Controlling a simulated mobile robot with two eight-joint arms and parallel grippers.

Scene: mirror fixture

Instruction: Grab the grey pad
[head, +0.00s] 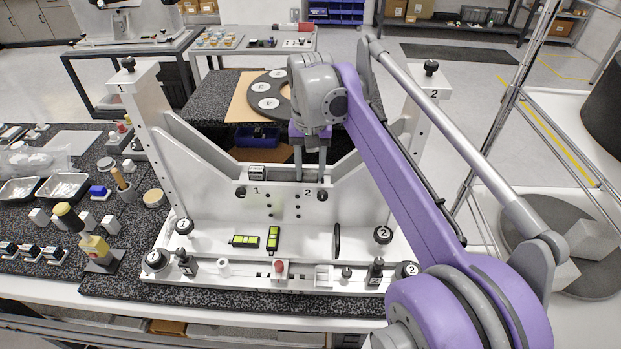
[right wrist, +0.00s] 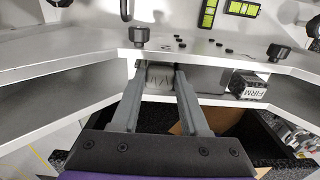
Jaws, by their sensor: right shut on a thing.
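My left gripper is not in view.
A dark block marked FIRM (right wrist: 248,86) sits on the same ledge, left of my gripper in the head view (head: 257,173). Upright posts with black knobs (head: 128,63) flank the notch. Green-black levels (head: 273,238) lie on the base. Crowded tools fill the left bench.

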